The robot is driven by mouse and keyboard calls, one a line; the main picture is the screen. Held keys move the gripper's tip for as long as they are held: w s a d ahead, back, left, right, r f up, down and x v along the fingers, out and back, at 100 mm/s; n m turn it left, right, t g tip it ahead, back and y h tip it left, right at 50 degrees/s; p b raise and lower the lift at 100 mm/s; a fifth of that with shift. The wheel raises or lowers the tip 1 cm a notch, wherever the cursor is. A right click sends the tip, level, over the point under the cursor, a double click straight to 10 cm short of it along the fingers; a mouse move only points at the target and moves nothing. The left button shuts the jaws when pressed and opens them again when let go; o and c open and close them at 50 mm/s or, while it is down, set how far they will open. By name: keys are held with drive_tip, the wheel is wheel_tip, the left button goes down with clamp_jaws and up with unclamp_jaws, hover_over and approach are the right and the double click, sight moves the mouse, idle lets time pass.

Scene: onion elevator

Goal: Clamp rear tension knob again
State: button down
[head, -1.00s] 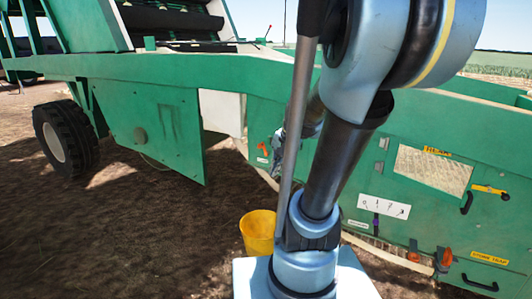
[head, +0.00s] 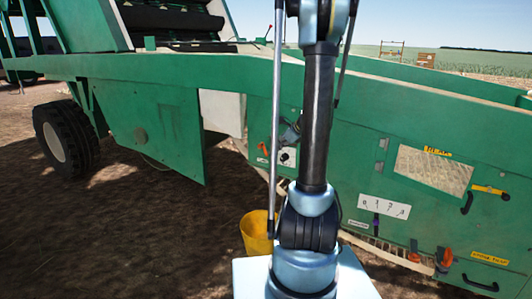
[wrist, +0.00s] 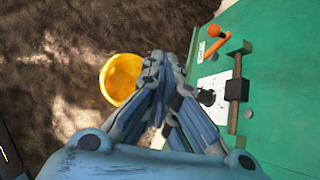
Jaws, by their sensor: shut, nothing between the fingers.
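My gripper (wrist: 160,62) is shut and empty in the wrist view, its fingertips over the gap between the yellow bucket and the green side panel. A round black knob (wrist: 207,97) sits on a white plate (wrist: 218,84) to the right of the fingers, apart from them. The knob also shows small in the head view (head: 285,157), left of my arm. An orange lever (wrist: 213,42) is on the panel above the plate. I cannot tell for certain which fitting is the rear tension knob. In the head view my gripper is mostly hidden behind my arm.
A dark block on a bar (wrist: 237,88) stands out from the panel beside the plate. A yellow bucket (head: 256,232) stands on the ground. Orange knobs (head: 446,258) and a numbered plate (head: 384,206) are farther right. Bare soil lies left.

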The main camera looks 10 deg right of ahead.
drive_tip(key=w+d+f+m+t, duration=0.1)
drive_tip(key=w+d+f+m, duration=0.3)
drive_tip(key=w, duration=0.3)
drive_tip(key=shift+d+m+t+y, duration=0.3)
drive_tip(key=shift+m+t, duration=0.1)
drive_tip(key=shift+m, duration=0.3)
drive_tip(key=shift+a, duration=0.1)
drive_tip(key=w+a+r+x, duration=0.1)
drive_tip(key=r+x, duration=0.1)
drive_tip(key=x, duration=1)
drive_tip(key=shift+w, duration=0.4)
drive_tip(key=shift+a+f, duration=0.1)
drive_tip(key=shift+a, duration=0.05)
